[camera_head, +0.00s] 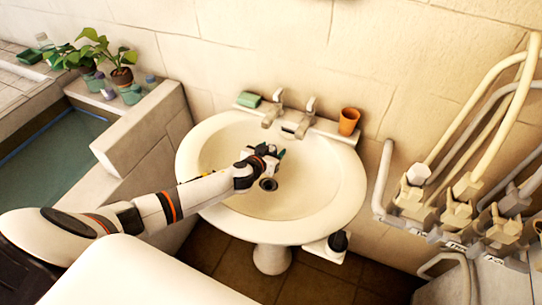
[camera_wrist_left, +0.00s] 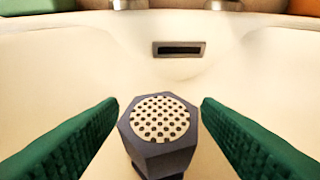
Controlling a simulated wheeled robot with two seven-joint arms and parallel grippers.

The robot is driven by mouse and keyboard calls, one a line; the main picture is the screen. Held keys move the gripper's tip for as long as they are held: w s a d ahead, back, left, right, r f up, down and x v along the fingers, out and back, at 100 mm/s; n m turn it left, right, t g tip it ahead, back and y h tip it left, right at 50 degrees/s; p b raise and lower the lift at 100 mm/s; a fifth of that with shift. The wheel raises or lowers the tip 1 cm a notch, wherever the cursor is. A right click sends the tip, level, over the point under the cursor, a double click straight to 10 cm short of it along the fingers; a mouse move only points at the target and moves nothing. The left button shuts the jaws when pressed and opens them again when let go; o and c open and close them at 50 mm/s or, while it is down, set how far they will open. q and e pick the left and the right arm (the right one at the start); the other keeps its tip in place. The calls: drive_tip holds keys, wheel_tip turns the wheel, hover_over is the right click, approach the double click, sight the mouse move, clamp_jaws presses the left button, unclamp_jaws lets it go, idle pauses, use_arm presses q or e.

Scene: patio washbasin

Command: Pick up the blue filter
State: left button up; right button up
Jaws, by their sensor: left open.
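The filter shows in the left wrist view as a blue-grey hexagonal piece (camera_wrist_left: 160,128) with a pale perforated disc on its face. It is between the two green fingers of my left gripper (camera_wrist_left: 160,106), with a gap on either side. My left gripper (camera_head: 274,155) is open over the washbasin (camera_head: 335,185). In the head view I cannot make out the filter clearly; my gripper seems to cover it. My right gripper is in neither view.
A dark round drain (camera_head: 268,184) is in the basin's floor. Two taps (camera_head: 272,110), a green soap bar (camera_head: 249,99) and an orange cup (camera_head: 349,121) are along the back rim. Pipes with valves (camera_head: 457,214) stand at the right. Potted plants (camera_head: 122,75) are on the left ledge.

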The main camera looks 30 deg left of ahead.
use_arm(q)
drive_tip(key=c, duration=1.1)
drive_tip(key=shift+c, duration=0.2)
